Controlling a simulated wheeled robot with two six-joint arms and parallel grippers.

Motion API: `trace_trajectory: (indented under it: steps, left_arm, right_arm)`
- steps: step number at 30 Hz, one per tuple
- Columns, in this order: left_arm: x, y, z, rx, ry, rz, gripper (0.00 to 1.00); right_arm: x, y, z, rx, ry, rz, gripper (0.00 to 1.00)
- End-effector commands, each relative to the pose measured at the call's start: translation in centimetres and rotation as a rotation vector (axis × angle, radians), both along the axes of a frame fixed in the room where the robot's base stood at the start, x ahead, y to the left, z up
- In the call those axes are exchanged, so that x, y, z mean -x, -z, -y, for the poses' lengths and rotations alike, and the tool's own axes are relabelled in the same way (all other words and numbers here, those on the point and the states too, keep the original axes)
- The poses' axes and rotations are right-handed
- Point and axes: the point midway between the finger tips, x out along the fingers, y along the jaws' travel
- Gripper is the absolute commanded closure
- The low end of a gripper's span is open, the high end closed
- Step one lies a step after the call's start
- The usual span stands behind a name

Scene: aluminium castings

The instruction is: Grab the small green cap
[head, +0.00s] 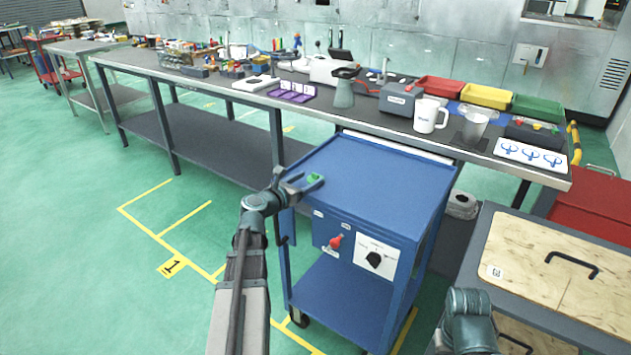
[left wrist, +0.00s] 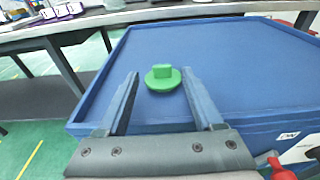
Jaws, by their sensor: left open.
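The small green cap (head: 315,178) is on the top of the blue cart (head: 375,185), near its left corner. In the left wrist view the green cap (left wrist: 163,78) is a round disc with a raised block on top. My left gripper (head: 305,183) is open, with its fingers reaching over the cart's edge. In the left wrist view the left gripper (left wrist: 160,100) has one finger on each side of the cap, with gaps to both, and the cap lies near the fingertips. My right gripper is not visible; only part of that arm shows at the lower right.
The rest of the cart top is clear. A long workbench behind holds a white mug (head: 428,115), a purple tray (head: 292,91) and coloured bins (head: 487,96). A red knob (head: 335,242) sticks out of the cart's front. A wooden-topped cabinet (head: 560,260) stands at right.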

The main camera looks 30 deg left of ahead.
Motion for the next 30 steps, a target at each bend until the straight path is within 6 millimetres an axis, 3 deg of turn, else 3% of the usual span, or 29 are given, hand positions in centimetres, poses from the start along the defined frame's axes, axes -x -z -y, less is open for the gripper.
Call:
trace_trajectory:
  steps: [7, 15, 26, 30]
  left_arm:
    - [-3.7, 0.7, 0.5, 0.0, 0.002, -0.001, 0.32]
    - [-4.0, 0.6, 0.6, 0.0, 0.0, 0.0, 0.32]
    - [-4.0, 0.6, 0.6, 0.0, 0.001, -0.001, 0.97]
    - [-4.0, 0.6, 0.6, 0.0, 0.0, -0.001, 1.0]
  right_arm:
    - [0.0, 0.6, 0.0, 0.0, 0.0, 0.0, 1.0]
    - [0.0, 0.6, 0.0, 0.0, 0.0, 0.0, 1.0]
    - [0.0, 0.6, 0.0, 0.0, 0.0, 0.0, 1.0]
    - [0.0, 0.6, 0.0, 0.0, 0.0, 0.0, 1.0]
